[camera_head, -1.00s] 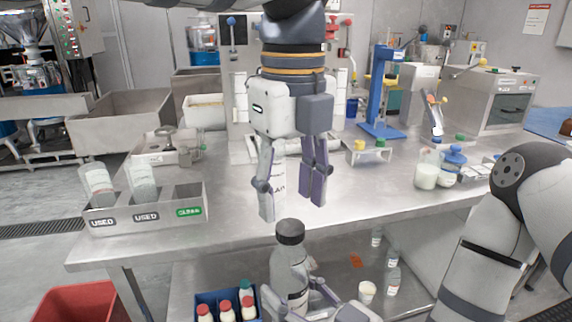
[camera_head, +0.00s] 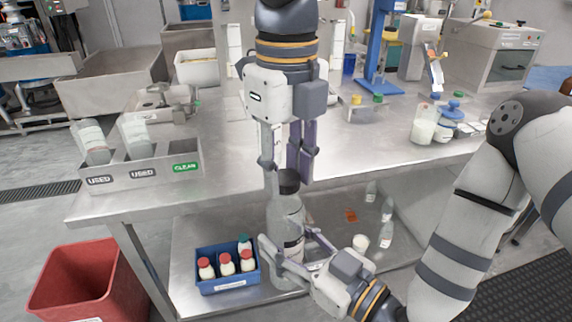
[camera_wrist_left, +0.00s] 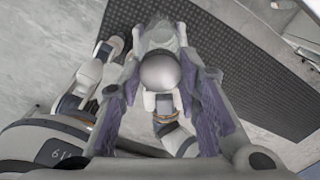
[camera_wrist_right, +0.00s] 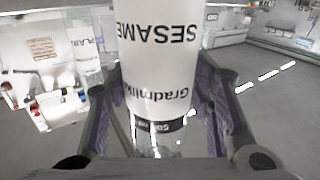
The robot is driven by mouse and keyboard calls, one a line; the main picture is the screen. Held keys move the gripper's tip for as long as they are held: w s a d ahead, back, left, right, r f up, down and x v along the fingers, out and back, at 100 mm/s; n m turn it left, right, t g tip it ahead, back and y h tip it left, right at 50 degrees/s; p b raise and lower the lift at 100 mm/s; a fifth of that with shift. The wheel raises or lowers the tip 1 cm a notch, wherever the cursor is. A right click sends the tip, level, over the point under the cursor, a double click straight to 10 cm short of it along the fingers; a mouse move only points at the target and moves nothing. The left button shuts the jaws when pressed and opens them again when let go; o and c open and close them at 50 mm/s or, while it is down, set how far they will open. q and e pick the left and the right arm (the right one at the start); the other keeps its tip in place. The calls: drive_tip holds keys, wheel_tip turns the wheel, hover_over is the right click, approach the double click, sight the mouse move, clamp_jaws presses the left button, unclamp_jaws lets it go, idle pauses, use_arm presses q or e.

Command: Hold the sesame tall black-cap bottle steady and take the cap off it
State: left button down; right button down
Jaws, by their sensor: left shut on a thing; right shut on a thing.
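The tall sesame bottle (camera_head: 284,215) stands upright in front of the table's edge, its black cap (camera_head: 288,183) on top. Its white SESAME label (camera_wrist_right: 160,60) shows close up in the right wrist view. My right gripper (camera_head: 288,244) comes in from below and is shut on the bottle's body, one finger on each side. My left gripper (camera_head: 287,172) points down from above and is shut on the cap. In the left wrist view the round cap (camera_wrist_left: 160,72) shows between the purple finger pads. The contact at the cap is partly hidden in the head view.
A blue crate (camera_head: 228,285) with several small bottles is on the lower shelf, left of the sesame bottle. A grey USED/CLEAN bin (camera_head: 140,177) stands at the table's left. A white cup (camera_head: 360,242) and small bottles are on the shelf at right. A red bin (camera_head: 80,290) is at lower left.

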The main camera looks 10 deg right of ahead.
use_arm(q)
drive_tip(key=n, duration=1.1)
drive_tip(key=shift+r+n, duration=0.1)
drive_tip(key=shift+n, duration=0.3)
drive_tip(key=n, duration=0.3)
drive_tip(key=shift+n, duration=0.3)
drive_tip(key=n, duration=0.6)
drive_tip(key=c, duration=1.2)
unclamp_jaws()
